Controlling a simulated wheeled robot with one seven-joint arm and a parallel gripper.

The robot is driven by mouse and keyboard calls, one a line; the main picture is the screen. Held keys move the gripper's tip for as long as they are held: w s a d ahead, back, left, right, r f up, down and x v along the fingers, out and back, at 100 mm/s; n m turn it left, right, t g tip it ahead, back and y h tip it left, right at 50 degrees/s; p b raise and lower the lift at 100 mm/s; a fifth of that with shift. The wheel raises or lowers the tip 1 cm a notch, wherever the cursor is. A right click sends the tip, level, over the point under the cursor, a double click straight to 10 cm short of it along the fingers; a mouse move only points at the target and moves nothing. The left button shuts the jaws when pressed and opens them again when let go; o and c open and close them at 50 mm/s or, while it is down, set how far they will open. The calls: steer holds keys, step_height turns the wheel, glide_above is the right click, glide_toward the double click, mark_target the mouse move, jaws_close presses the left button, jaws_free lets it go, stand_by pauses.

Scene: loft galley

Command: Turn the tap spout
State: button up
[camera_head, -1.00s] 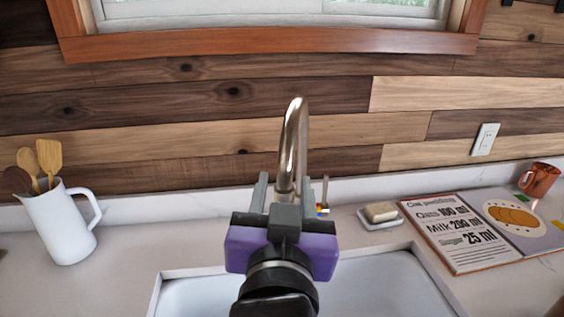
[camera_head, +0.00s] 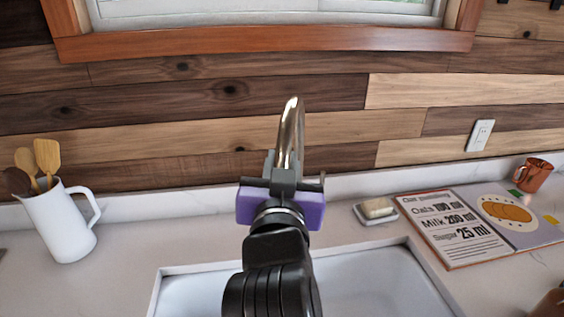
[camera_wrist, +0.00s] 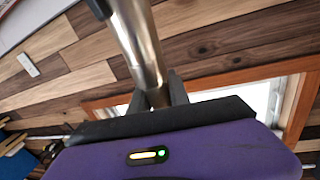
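The tap spout (camera_head: 291,125) is a curved metal tube that rises behind the sink in front of the wooden wall. In the wrist view, the spout (camera_wrist: 135,40) runs down between my fingers. My gripper (camera_head: 284,163), with its purple body, is at the spout from the front. Its fingers stand close on either side of the tube and look shut on it; the wrist view also shows the gripper (camera_wrist: 158,92) around the tube. My gripper and arm hide the tap's lower part. A small tap lever (camera_head: 322,181) shows just right of the gripper.
The white sink (camera_head: 375,280) lies below my arm. A white jug (camera_head: 65,228) with wooden utensils stands at the left. To the right are a soap dish (camera_head: 377,218), an open recipe book (camera_head: 465,240) and a copper mug (camera_head: 533,175). A window sill (camera_head: 270,42) is above.

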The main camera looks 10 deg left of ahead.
jaws_close()
stand_by(1.1)
